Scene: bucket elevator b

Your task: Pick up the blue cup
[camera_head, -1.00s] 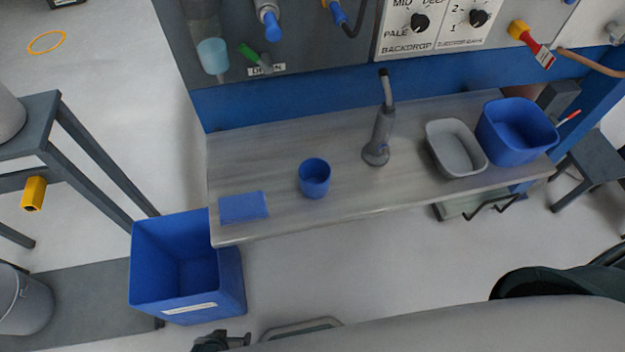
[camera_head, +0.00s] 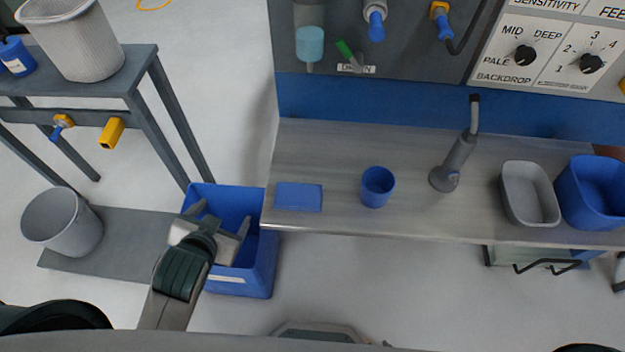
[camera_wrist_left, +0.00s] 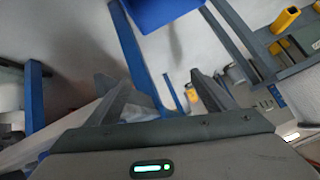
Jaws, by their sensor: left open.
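The blue cup (camera_head: 377,187) stands upright on the grey metal bench top (camera_head: 330,160), right of a flat blue pad (camera_head: 298,196). My left gripper (camera_head: 222,222) is in front of the blue bin, left of the bench and well short of the cup. It is open with nothing between its fingers, and it also shows open in the left wrist view (camera_wrist_left: 165,90). The cup cannot be made out in the left wrist view. My right gripper is in neither view.
A blue bin (camera_head: 262,278) stands on the floor left of the bench. A grey spout-like fixture (camera_head: 457,160), a grey tub (camera_head: 530,194) and a blue tub (camera_head: 595,192) are right of the cup. A panel with knobs (camera_head: 545,55) rises behind. The bench around the cup is clear.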

